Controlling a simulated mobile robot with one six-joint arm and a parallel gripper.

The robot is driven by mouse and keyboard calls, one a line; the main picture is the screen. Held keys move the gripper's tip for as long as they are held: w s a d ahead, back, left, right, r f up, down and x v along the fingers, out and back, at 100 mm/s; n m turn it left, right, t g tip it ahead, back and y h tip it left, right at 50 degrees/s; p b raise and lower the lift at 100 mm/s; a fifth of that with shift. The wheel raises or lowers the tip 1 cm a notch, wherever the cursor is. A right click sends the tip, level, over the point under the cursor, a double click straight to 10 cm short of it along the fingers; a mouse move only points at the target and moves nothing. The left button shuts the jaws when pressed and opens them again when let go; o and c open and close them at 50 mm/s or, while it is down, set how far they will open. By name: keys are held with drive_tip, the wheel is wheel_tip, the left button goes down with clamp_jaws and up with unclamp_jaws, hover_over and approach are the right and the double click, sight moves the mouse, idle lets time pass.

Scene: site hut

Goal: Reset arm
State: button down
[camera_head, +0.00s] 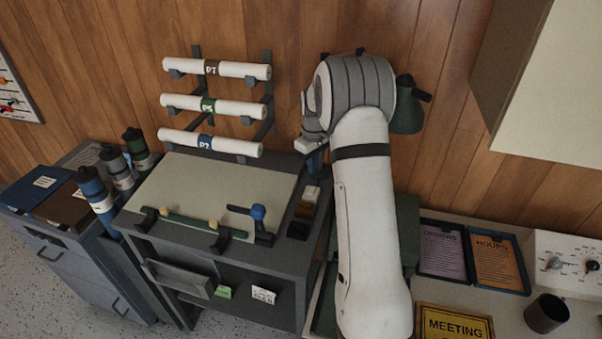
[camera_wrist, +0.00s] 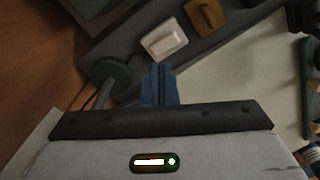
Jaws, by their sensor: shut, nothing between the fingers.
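My gripper (camera_wrist: 159,88) shows in the wrist view as two blue fingers pressed together with nothing between them. In the head view my gripper (camera_head: 314,162) is partly hidden by my white arm and points down near the right end of the drawing desk. In the wrist view a white block (camera_wrist: 163,40) and a brown block (camera_wrist: 207,16) lie in a dark tray just beyond the fingertips, apart from them. The white block (camera_head: 311,193) also shows in the head view, at the desk's right side.
A pale drawing board (camera_head: 215,190) has a green bar (camera_head: 205,225) and a blue-knobbed clamp (camera_head: 258,212) at its front edge. Rolled papers (camera_head: 213,107) hang on a rack behind. Several bottles (camera_head: 117,167) stand left. A mug (camera_head: 546,313) and two trays (camera_head: 443,250) are right.

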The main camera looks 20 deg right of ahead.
drive_tip(key=s+a+r+m+t, duration=0.1)
drive_tip(key=s+a+r, duration=0.3)
drive_tip(key=s+r, duration=0.3)
drive_tip(key=s+a+r+m+t, duration=0.1)
drive_tip(key=s+a+r, duration=0.3)
drive_tip(key=s+r, duration=0.35)
drive_tip(key=s+a+m, duration=0.1)
drive_tip(key=s+a, duration=0.1)
drive_tip(key=s, duration=0.8)
drive_tip(key=s+a+m+t, duration=0.1)
drive_tip(key=s+a+m, duration=0.1)
drive_tip(key=s, duration=0.8)
drive_tip(key=shift+s+a+r, duration=0.15)
drive_tip(key=shift+a+r, duration=0.25)
drive_tip(key=shift+r, duration=0.05)
